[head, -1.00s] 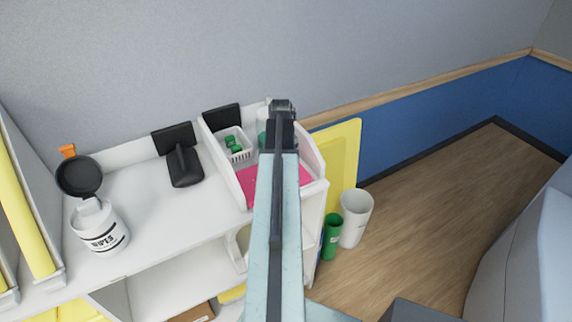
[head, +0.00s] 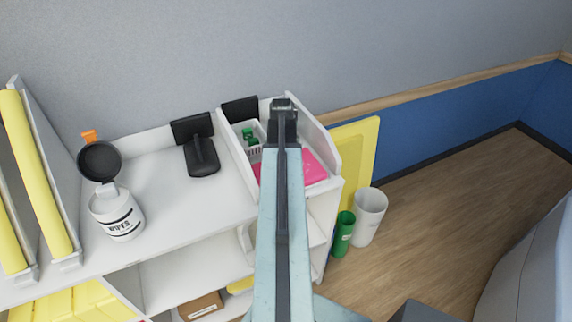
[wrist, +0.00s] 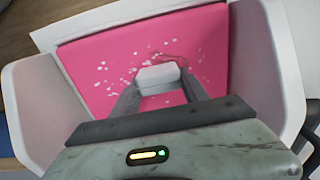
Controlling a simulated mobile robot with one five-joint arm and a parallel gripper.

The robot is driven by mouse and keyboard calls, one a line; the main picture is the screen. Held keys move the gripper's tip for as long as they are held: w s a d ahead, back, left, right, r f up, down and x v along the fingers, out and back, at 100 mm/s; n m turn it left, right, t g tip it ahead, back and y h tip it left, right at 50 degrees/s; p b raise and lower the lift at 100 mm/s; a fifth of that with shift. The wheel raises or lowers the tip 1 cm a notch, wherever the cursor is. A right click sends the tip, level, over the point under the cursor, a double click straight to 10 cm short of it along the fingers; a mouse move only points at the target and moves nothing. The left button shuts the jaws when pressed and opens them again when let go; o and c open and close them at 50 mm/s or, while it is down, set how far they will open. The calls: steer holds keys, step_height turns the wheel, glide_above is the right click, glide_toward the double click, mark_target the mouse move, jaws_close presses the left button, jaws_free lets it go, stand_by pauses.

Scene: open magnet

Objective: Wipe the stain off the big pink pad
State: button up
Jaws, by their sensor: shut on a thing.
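The big pink pad (wrist: 95,60) lies between the white side walls of a shelf bay and carries many pale specks. A thin reddish mark (wrist: 181,60) shows on it just beyond my gripper. My gripper (wrist: 160,82) is shut on a small white block (wrist: 160,73), held over the pad; I cannot tell whether the block touches it. In the head view the pad (head: 300,166) shows beside my arm, which hides part of it. My gripper (head: 283,104) is seen from behind there, and the block is hidden.
A white basket (head: 262,135) with green things stands left of my arm. A wipes tub (head: 117,215) with its dark lid open and a black stand (head: 200,155) are on the white counter. A green bin (head: 343,233) and a white bin (head: 370,215) stand on the floor.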

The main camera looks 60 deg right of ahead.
steer(key=shift+w+a+r, duration=0.1)
steer(key=shift+w+a, duration=0.5)
steer(key=shift+a, duration=0.2)
steer(key=shift+w+a, duration=0.6)
steer(key=shift+a, duration=0.2)
steer(key=shift+w+d, duration=0.25)
steer(key=shift+w, duration=0.05)
steer(key=shift+s+d, duration=1.2)
steer(key=shift+d, duration=0.45)
steer(key=shift+s+d, duration=1.2)
steer(key=shift+d, duration=0.45)
steer(key=shift+s+d, duration=1.2)
steer(key=shift+d, duration=0.45)
step_height(320, 180, up, 6)
steer(key=p, duration=0.6)
steer(key=shift+a, duration=0.1)
step_height(320, 180, up, 3)
steer(key=p, duration=0.3)
